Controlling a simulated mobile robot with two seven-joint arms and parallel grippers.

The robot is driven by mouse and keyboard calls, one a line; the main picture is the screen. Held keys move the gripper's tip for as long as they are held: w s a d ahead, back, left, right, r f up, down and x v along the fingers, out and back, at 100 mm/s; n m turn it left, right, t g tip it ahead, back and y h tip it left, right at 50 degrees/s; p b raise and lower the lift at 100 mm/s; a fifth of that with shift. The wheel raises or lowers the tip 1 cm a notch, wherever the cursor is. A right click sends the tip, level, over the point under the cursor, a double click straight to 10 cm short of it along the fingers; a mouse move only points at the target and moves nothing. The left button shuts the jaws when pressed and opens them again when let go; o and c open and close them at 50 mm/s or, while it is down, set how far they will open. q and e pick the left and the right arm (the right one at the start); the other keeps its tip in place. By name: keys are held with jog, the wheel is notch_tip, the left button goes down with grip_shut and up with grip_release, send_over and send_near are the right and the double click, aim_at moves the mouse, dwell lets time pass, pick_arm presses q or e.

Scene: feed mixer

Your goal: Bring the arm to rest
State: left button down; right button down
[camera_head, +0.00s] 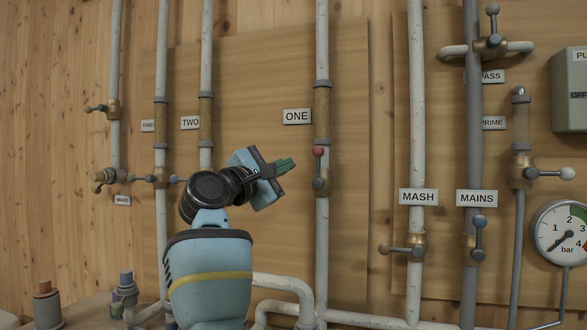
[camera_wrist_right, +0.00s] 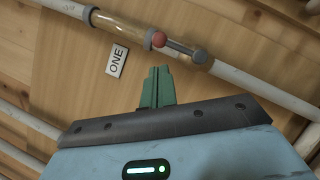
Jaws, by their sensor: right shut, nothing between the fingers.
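My right gripper (camera_head: 284,166) is in front of the board, just left of the pipe labelled ONE. Its green fingers are shut with nothing between them; they also show in the right wrist view (camera_wrist_right: 157,72). The arm comes up from below, bent at the wrist, with the fingers pointing right. The valve lever with a red knob (camera_head: 318,152) on pipe ONE stands upright, a little right of the fingertips and apart from them in the head view. The red knob also shows in the right wrist view (camera_wrist_right: 158,40). My left gripper is not in view.
Label ONE (camera_head: 297,116) is above the fingers. Pipes MASH (camera_head: 416,120) and MAINS (camera_head: 473,130) with valve levers stand to the right. A gauge (camera_head: 562,234) and a grey box (camera_head: 570,90) are at the far right. Pipe TWO (camera_head: 206,60) is behind the wrist. Bent white pipes (camera_head: 285,281) run low beside my arm.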

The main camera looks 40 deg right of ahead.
jog(key=shift+a+f, duration=0.15)
jog(key=shift+a, duration=0.5)
